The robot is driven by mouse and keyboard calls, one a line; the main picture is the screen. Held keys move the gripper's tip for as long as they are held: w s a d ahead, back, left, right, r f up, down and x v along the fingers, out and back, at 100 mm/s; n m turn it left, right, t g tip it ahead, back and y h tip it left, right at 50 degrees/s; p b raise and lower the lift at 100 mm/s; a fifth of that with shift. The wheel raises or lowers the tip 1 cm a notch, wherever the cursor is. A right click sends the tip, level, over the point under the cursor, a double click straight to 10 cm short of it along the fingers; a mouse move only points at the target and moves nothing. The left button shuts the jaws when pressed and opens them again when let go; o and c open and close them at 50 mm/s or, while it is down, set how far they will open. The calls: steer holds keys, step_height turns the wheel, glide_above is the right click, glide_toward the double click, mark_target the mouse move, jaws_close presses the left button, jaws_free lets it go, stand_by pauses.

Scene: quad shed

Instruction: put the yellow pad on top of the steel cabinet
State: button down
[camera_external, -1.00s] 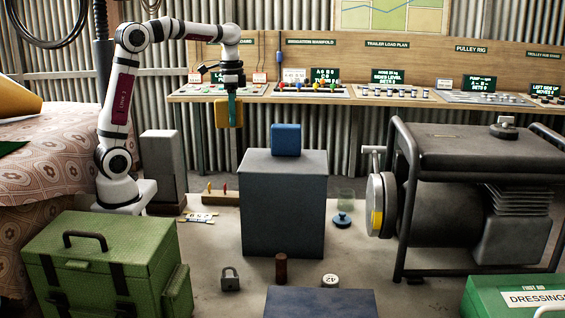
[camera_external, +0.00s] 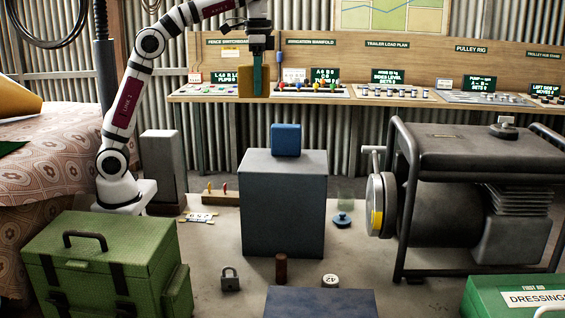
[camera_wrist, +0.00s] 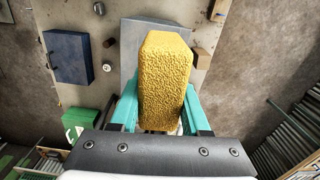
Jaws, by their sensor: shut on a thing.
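The yellow pad (camera_external: 246,84) is held upright between the teal fingers of my gripper (camera_external: 258,84), above and slightly left of the grey box that looks like the steel cabinet (camera_external: 283,207). A clear gap separates pad and cabinet top. A blue pad (camera_external: 286,140) stands on that top, toward its far side. In the wrist view the yellow pad (camera_wrist: 164,75) fills the space between the fingers (camera_wrist: 160,108). It covers part of the grey cabinet top (camera_wrist: 134,38) below, and the blue pad cannot be made out there.
A bench with control panels (camera_external: 365,48) runs along the back wall. A black-framed machine (camera_external: 470,165) stands at right. A green case (camera_external: 95,262) is at front left, and a narrow grey block (camera_external: 162,168) stands beside my base. A dark blue box (camera_external: 320,303) lies at the front.

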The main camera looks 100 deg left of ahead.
steer(key=w+d, duration=0.2)
steer(key=d, duration=0.7)
steer(key=w+d, duration=0.2)
steer(key=d, duration=0.6)
glide_above(289, 167)
steer(key=shift+m, duration=0.4)
steer(key=f, duration=1.1)
steer(key=shift+s+d+f, duration=0.15)
steer(key=shift+d+f, duration=0.2)
steer(key=shift+f, duration=0.05)
steer(key=shift+a+f, duration=0.15)
steer(key=shift+f, duration=0.95)
steer(key=shift+a+f, duration=0.1)
steer(key=shift+f, duration=0.95)
steer(key=shift+f, duration=0.1)
steer(key=shift+c, duration=1.9)
jaws_free()
